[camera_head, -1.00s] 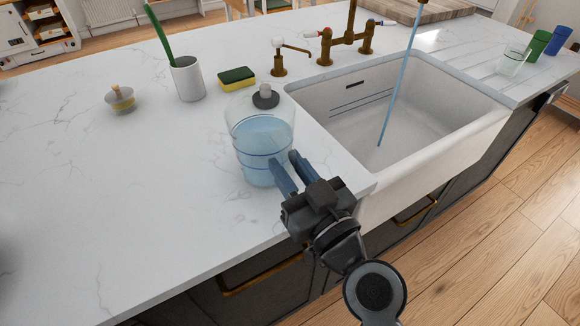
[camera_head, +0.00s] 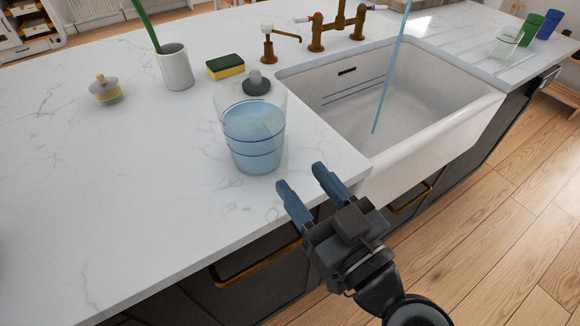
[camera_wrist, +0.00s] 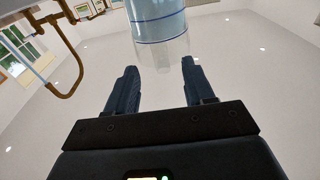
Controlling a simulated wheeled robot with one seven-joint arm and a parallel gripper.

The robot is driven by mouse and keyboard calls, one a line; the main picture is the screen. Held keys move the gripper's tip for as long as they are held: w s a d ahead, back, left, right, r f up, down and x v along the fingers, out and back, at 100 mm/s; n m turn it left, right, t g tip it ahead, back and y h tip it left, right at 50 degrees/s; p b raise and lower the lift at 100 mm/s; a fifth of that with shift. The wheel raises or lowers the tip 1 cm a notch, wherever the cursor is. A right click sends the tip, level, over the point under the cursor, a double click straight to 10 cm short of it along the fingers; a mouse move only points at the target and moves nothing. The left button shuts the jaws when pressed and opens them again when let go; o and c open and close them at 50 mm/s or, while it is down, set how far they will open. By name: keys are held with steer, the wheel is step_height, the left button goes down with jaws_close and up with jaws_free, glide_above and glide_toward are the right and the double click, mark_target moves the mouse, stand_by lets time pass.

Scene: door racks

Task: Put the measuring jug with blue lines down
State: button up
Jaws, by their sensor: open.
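The measuring jug with blue lines (camera_head: 253,140) stands upright on the white counter, left of the sink's near corner. It is clear and holds bluish water. My gripper (camera_head: 303,183) is open and empty, in front of and to the right of the jug, apart from it, near the counter's front edge. In the wrist view the jug (camera_wrist: 158,22) shows beyond my open fingers (camera_wrist: 158,85), with nothing between them.
The white sink (camera_head: 440,120) lies to the right, with a stream of water falling into it from the brass tap (camera_head: 338,30). A dark plug or stopper (camera_head: 257,84) sits behind the jug. A sponge (camera_head: 226,67), a white cup (camera_head: 175,68) and a small brush (camera_head: 104,90) stand farther back. The left counter is clear.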

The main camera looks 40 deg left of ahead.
steer(key=b+v, duration=0.1)
steer(key=v, duration=0.4)
steer(key=s+d+f+m+t+h, duration=0.35)
steer(key=d+f+m+h, duration=0.2)
steer(key=d, duration=0.55)
steer(key=s+d+f+m+t+h, duration=0.35)
steer(key=d+f+h, duration=0.3)
steer(key=d, duration=0.45)
steer(key=s+d+r+m+h, duration=0.2)
steer(key=s+d, duration=0.3)
steer(key=s, duration=0.3)
steer(key=s+d+r+m+h, duration=0.2)
steer(key=s+d+r+h, duration=0.1)
steer(key=s, duration=0.5)
steer(key=shift+s+d+r+h, duration=0.3)
steer(key=shift+d+r, duration=0.3)
steer(key=shift+d, duration=0.25)
steer(key=shift+c, duration=0.3)
